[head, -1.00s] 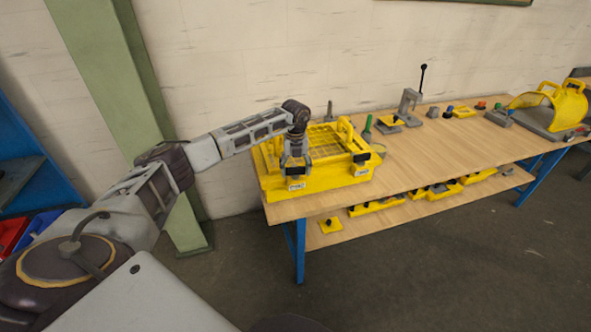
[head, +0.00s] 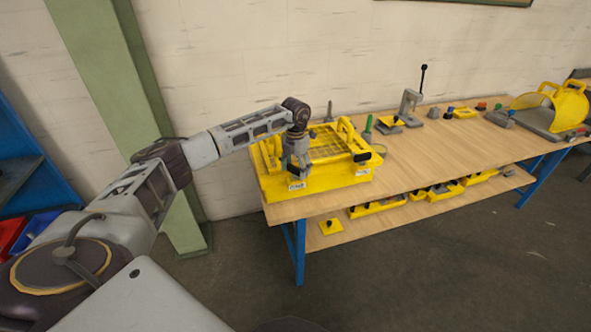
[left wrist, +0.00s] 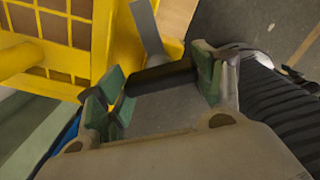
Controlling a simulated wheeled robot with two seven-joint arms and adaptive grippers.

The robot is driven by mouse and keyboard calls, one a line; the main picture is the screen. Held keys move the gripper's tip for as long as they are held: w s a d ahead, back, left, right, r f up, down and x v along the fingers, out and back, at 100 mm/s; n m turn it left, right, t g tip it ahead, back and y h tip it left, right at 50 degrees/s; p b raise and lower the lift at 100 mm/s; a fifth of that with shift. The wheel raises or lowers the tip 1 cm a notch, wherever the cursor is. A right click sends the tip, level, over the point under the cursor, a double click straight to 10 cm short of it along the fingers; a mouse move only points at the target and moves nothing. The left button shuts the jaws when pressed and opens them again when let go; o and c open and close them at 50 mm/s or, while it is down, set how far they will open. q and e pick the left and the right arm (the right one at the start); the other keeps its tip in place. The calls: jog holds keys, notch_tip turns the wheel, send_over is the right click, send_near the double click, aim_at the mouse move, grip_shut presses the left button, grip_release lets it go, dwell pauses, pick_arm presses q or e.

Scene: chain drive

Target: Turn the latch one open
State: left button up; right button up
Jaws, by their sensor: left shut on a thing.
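A yellow case (head: 333,178) with a grid lid stands at the left end of the wooden bench. My left gripper (head: 298,172) is at the case's front left, at the latch there; the gripper mostly hides that latch in the head view. In the left wrist view, the green-padded fingers of my left gripper (left wrist: 157,88) are shut on the dark bar-shaped latch grip (left wrist: 160,77), beside the yellow grid. A grey metal strip (left wrist: 147,28) stands up beside the grip. A second black latch (head: 362,157) sits at the case's front right. My right gripper is out of view.
A green-handled tool (head: 368,124) stands just right of the case. A grey lever press (head: 410,100) and a yellow guard (head: 552,103) stand further right on the bench (head: 440,150). A green post (head: 110,90) rises behind my left arm.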

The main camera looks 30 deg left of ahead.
pick_arm(q)
jog(key=m, duration=0.3)
jog(key=shift+r+m+b, duration=0.1)
jog(key=shift+m+b, duration=0.4)
jog(key=shift+m, duration=1.2)
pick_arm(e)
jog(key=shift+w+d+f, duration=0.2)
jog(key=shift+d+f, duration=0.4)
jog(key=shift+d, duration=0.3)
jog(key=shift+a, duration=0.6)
pick_arm(q)
jog(key=o, duration=1)
